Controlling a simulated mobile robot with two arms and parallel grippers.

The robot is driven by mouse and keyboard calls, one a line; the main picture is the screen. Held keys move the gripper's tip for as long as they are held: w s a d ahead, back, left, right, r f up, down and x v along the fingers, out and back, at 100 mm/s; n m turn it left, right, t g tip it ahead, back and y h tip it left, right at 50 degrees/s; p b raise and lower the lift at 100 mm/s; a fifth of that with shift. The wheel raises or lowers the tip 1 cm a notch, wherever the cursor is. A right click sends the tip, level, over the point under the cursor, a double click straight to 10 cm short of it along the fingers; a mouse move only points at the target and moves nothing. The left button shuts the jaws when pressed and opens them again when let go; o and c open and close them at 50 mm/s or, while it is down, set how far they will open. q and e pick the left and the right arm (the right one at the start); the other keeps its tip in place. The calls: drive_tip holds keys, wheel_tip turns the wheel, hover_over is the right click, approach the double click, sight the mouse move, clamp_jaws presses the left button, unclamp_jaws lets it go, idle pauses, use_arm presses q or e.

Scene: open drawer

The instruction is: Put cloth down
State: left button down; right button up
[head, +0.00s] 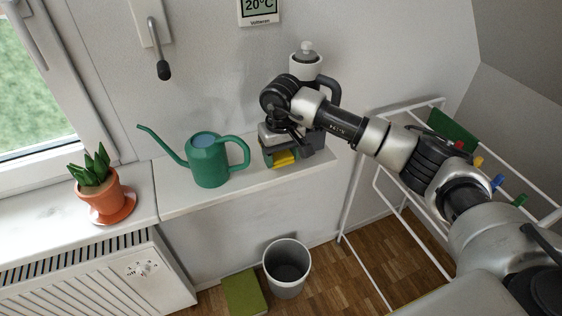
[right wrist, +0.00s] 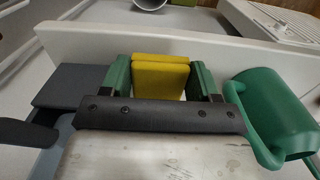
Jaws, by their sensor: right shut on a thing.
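The yellow cloth (head: 283,159) is folded into a thick block at the right end of the white ledge. It also shows in the right wrist view (right wrist: 160,75), between two green finger pads. My right gripper (head: 280,152) points down and is shut on the cloth. In the head view, the gripper and wrist hide part of the cloth. I cannot tell whether the cloth touches the ledge (head: 232,186). My left gripper is not in view.
A green watering can (head: 208,160) stands close to the left of the gripper. A dark grey appliance with a handle (head: 329,88) stands close behind and to the right. A potted plant (head: 101,200), a bin (head: 287,270) and a white drying rack (head: 357,185) are around.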

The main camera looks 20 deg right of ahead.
sight(281, 165)
wheel_tip(281, 165, down, 3)
drive_tip(key=shift+f+p, duration=0.15)
drive_tip(key=shift+p, duration=0.3)
drive_tip(key=shift+f+b, duration=0.35)
drive_tip(key=shift+b, duration=0.05)
drive_tip(key=o, duration=0.9)
drive_tip(key=shift+r, duration=0.1)
drive_tip(key=shift+c, duration=0.2)
drive_tip(key=shift+r+p, duration=0.15)
drive_tip(key=shift+p, duration=0.15)
wheel_tip(281, 165, up, 12)
drive_tip(key=shift+b, duration=1.05)
